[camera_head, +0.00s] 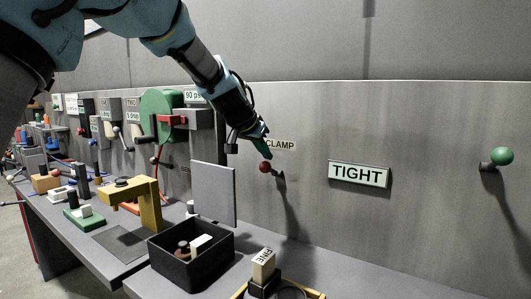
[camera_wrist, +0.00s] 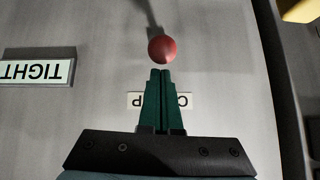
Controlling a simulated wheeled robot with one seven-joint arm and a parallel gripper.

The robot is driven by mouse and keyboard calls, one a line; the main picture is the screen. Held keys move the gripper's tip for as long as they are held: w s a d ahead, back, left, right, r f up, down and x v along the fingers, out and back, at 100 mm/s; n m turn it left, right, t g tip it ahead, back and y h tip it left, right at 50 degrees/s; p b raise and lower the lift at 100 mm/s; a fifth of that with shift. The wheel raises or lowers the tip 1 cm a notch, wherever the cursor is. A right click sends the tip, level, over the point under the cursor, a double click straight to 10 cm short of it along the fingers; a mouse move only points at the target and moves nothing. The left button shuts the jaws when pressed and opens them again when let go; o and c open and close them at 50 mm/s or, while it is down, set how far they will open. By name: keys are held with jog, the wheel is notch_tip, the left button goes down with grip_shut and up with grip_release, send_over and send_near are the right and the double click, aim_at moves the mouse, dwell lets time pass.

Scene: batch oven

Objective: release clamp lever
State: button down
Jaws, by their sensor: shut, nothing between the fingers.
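The clamp lever shows as a red ball knob (camera_head: 265,167) on a short dark shaft that comes out of the grey wall panel, just below the "CLAMP" label (camera_head: 281,145). My gripper (camera_head: 265,154) points down at it from above left, with its green fingers shut together and empty. In the wrist view the red knob (camera_wrist: 162,48) lies just past the fingertips (camera_wrist: 160,72), with a small gap seeming to part them. The fingers partly cover the label there. A "TIGHT" sign (camera_head: 359,174) is on the panel to the right of the knob.
A green ball knob (camera_head: 502,156) sticks out of the panel at far right. On the bench below are a black open box (camera_head: 190,262), an upright grey plate (camera_head: 213,193) and a yellow bracket (camera_head: 150,200). A green disc (camera_head: 160,112) with a red bar is left of my gripper.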

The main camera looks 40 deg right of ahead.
aim_at(263, 165)
jog(key=shift+f, duration=0.15)
jog(key=shift+a+f+b, duration=0.15)
jog(key=shift+f+b, duration=0.05)
jog(key=shift+b, duration=1.05)
jog(key=shift+r, duration=0.1)
jog(key=h+b, duration=0.1)
jog(key=b, duration=0.3)
jog(key=shift+a+f+b, duration=0.3)
jog(key=shift+b, duration=0.05)
jog(key=f+b, duration=0.1)
jog(key=b, duration=0.4)
jog(key=a+f+h+b, duration=0.1)
jog(key=b, duration=0.4)
jog(key=shift+s+t+h, duration=0.15)
jog(key=shift+t+h, duration=0.15)
jog(key=shift+t, duration=0.1)
notch_tip(263, 165, down, 7)
jog(key=a+t+h+b, duration=0.1)
jog(key=h+b, duration=0.6)
jog(key=b, duration=3.6)
jog(key=shift+s+a+f+t+h, duration=0.2)
jog(key=shift+s+a+t+h, duration=0.1)
jog(key=shift+t, duration=0.3)
jog(key=shift+f+b, duration=0.2)
jog(key=shift+b, duration=0.45)
